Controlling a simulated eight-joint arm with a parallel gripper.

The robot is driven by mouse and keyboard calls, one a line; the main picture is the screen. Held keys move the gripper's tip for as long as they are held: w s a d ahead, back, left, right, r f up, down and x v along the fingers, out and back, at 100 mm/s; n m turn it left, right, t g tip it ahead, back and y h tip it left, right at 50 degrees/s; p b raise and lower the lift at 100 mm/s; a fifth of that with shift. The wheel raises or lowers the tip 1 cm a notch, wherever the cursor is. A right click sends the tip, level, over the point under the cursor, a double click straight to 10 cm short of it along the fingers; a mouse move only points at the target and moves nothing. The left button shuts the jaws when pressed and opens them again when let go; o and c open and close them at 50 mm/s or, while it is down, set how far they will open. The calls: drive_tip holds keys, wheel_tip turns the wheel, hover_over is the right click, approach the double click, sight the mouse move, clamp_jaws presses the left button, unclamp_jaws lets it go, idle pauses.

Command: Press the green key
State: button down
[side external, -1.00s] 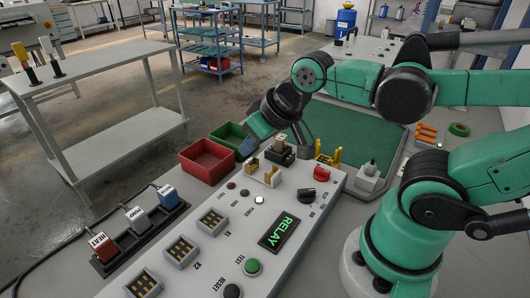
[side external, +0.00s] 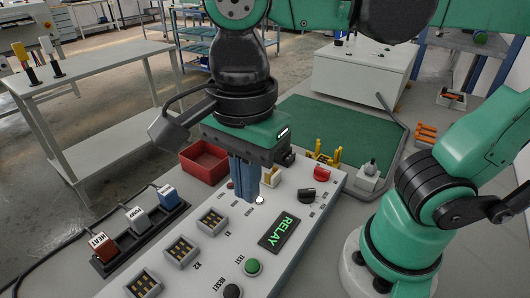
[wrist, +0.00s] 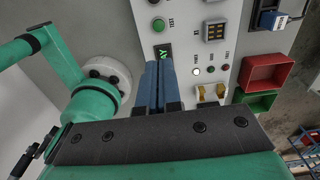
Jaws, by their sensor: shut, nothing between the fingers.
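The green key (side external: 253,267), a round green button labelled TEST, sits on the light grey panel (side external: 203,269) near its front. It also shows in the wrist view (wrist: 158,24) at the top. My gripper (side external: 243,198) points down with its blue fingers closed together and empty. It is over the far half of the panel, behind the lit RELAY display (side external: 279,232), away from the key. In the wrist view my fingertips (wrist: 159,66) overlap part of the RELAY display. I cannot tell their exact height above the panel.
A black RESET button (side external: 232,291) is close to the green key. A red rotary knob (side external: 307,196) and several socket blocks (side external: 212,221) stand on the panel.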

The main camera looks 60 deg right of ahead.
sight(251, 264)
idle(0.4)
wheel_tip(251, 264, down, 14)
idle(0.7)
drive_tip(key=shift+f, duration=0.1)
drive_tip(key=shift+f, duration=0.75)
drive_tip(key=shift+r, duration=0.1)
drive_tip(key=shift+w+a+r, duration=0.1)
drive_tip(key=shift+r, duration=4.05)
